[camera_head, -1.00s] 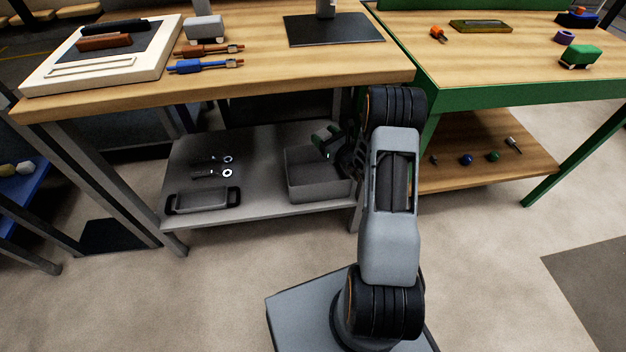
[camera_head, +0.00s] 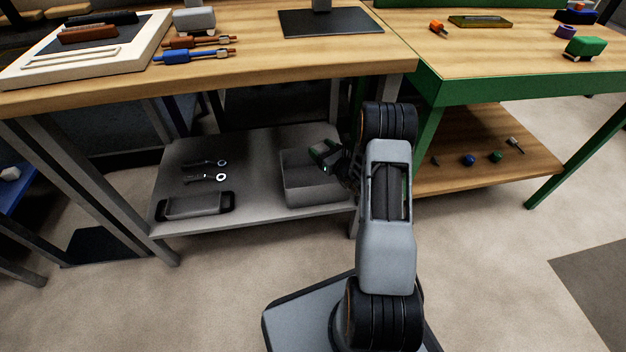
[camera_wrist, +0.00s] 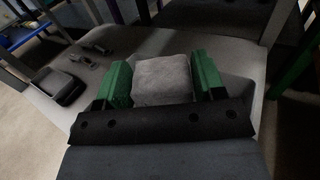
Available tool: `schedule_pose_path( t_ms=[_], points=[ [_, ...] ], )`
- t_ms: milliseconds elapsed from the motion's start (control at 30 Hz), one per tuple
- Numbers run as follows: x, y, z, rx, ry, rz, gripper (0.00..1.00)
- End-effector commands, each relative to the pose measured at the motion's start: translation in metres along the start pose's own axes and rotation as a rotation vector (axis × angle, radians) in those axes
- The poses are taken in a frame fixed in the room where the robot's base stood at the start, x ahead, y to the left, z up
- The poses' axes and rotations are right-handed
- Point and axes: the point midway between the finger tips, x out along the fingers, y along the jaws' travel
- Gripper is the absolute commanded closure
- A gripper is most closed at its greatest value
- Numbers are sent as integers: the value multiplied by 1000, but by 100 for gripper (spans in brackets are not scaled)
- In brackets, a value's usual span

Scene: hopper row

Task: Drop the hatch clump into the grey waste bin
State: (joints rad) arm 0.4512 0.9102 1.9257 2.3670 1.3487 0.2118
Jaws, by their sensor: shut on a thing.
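The grey waste bin (camera_head: 312,193) is an open box on the grey lower shelf, left of my arm in the head view. My gripper (camera_head: 324,153), with green fingers, is at the bin's upper rear part in that view; its exact height above the rim is hard to tell. In the wrist view my gripper (camera_wrist: 163,82) is shut on a grey, rough-faced block, the clump (camera_wrist: 162,80), with one finger on each side. A pale grey bin wall (camera_wrist: 238,92) shows right of the fingers. The clump cannot be made out in the head view.
A grey handled tray (camera_head: 195,207) and two wrenches (camera_head: 206,178) lie left of the bin on the shelf (camera_head: 255,165). The wooden bench top (camera_head: 250,65) overhangs it. A green bench (camera_head: 436,95) with its own lower shelf stands to the right.

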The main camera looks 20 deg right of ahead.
Motion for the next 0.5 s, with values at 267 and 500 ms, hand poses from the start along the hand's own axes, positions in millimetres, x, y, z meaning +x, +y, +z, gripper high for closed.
schedule_pose_path(
  t_ms=[267,500],
  points=[
    [0,0,1,0,-1,-1,29],
    [0,0,1,0,0,-1,7]
  ],
)
